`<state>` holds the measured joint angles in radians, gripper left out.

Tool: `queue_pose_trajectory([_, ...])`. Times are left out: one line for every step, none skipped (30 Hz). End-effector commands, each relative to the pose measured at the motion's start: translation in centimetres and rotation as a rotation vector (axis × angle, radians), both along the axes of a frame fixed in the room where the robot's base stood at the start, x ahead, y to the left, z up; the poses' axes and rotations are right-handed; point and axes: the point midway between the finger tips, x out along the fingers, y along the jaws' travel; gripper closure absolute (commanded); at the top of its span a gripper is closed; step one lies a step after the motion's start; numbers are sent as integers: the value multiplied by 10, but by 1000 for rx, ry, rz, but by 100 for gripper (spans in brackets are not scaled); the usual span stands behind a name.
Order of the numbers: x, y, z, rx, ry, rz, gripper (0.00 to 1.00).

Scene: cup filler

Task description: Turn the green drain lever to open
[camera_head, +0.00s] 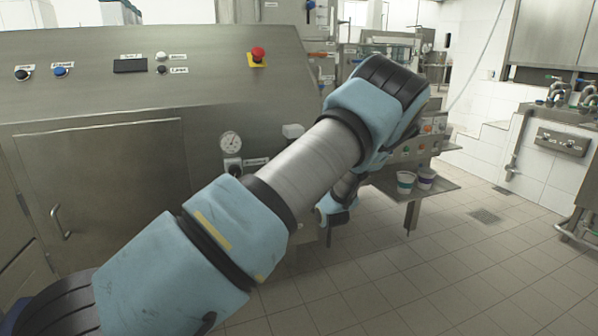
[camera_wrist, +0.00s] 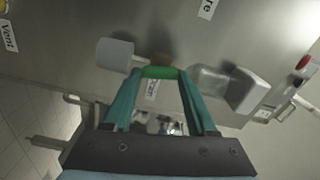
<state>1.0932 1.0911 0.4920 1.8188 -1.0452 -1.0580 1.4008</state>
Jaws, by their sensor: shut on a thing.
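The green drain lever (camera_wrist: 160,72) shows in the wrist view as a short green bar between the tips of my teal fingers. My gripper (camera_wrist: 161,76) is shut on it, one finger on each side. A small label (camera_wrist: 152,88) lies just below the green bar in that view; its text is too small to read surely. The lever's pivot is not clear, and I cannot tell how far it is turned. In the head view my arm hides the lever and the fingers.
In the wrist view, a white handle (camera_wrist: 115,54) stands left of my fingers and another white handle (camera_wrist: 247,92) close on the right. In the head view, a pressure gauge (camera_head: 230,142) sits on the steel panel. Cups (camera_head: 405,181) stand on a shelf at right. The floor is clear.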

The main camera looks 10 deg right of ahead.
Motion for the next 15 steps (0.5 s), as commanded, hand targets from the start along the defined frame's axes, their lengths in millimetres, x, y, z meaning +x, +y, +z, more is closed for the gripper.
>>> queue_pose_trajectory([0, -1, 2, 32, 4, -2, 98])
queue_pose_trajectory([0, -1, 1, 50, 6, -2, 98])
queue_pose_trajectory([0, -1, 1, 71, 9, -3, 98])
queue_pose_trajectory([-1, -1, 1, 86, 11, -3, 98])
queue_pose_trajectory([0, -1, 1, 100, 12, -3, 98])
queue_pose_trajectory([0, -1, 1, 117, 15, -2, 98])
queue_pose_trajectory([0, -1, 1, 129, 16, -2, 98])
queue_pose_trajectory([0, -1, 0, 140, 18, -2, 98])
queue_pose_trajectory([0, -1, 0, 152, 19, -1, 98])
queue_pose_trajectory([0, -1, 0, 160, 20, -1, 98])
queue_pose_trajectory([0, 0, 0, 167, 21, -1, 98])
queue_pose_trajectory([0, 0, 0, 176, 23, -1, 98])
queue_pose_trajectory([0, 0, 0, 181, 23, -1, 98])
queue_pose_trajectory([0, -1, 0, 184, 24, -1, 98])
queue_pose_trajectory([0, -1, -1, 188, 24, -1, 98])
